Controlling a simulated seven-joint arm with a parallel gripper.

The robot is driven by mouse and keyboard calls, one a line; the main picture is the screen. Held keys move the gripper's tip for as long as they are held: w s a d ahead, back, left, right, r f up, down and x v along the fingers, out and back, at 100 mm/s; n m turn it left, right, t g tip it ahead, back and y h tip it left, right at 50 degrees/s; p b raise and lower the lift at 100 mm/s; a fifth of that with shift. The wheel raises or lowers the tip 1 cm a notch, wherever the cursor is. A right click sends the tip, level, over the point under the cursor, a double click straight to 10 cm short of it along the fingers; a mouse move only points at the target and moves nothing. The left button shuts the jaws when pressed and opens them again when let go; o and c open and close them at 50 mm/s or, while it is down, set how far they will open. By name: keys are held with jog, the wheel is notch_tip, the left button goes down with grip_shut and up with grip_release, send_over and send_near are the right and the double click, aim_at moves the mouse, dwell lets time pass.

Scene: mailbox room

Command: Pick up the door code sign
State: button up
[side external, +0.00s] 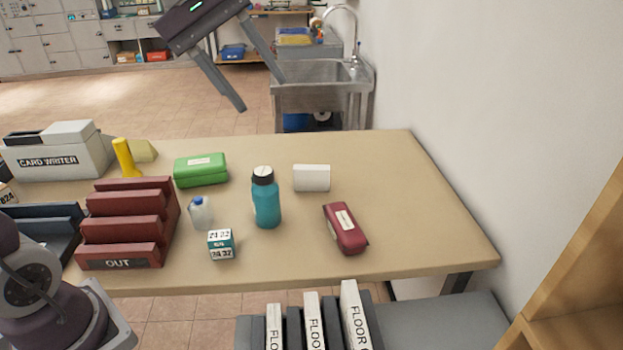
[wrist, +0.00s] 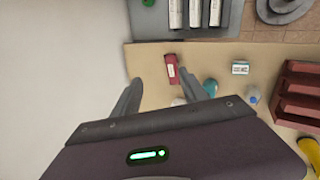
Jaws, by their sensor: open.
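No item shows readable door code wording. A small white block-like item (side external: 311,178), which may be the door code sign, stands on the table behind the dark red case; the side facing the camera looks blank. In the wrist view a sliver of white (wrist: 178,102) shows between my fingers, mostly hidden by my gripper body. A white and teal box with printed numbers (side external: 220,244) stands near the front edge. My gripper (side external: 260,93) is open and empty, high above the table. In the wrist view its fingers (wrist: 163,76) are spread apart.
The teal bottle (side external: 266,200) stands left of the white item, the dark red case (side external: 345,228) in front. A green case (side external: 201,170), small bottle (side external: 200,211), red OUT rack (side external: 118,258) and card writer (side external: 60,152) are further left. The table's right side (side external: 400,180) is clear beside the wall.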

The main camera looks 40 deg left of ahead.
jog(key=w+a+f+n+t+h, duration=0.1)
jog(key=w+a+n+h, duration=0.2)
jog(key=w, duration=0.4)
jog(key=w+a+n, duration=0.3)
jog(key=w+n, duration=0.1)
jog(key=w, duration=0.3)
jog(key=n+t+h, duration=0.3)
jog(key=n, duration=0.5)
send_over(304, 167)
jog(key=s+a, duration=0.3)
jog(key=a, duration=0.1)
notch_tip(304, 167, down, 5)
jog(key=f, duration=1.7)
jog(key=d+f, duration=0.1)
jog(key=f, duration=0.8)
jog(key=shift+s+f, duration=0.15)
jog(key=shift+f, duration=0.05)
jog(key=x, duration=0.6)
jog(key=shift+w+a, duration=0.1)
jog(key=shift+w, duration=0.55)
grip_shut()
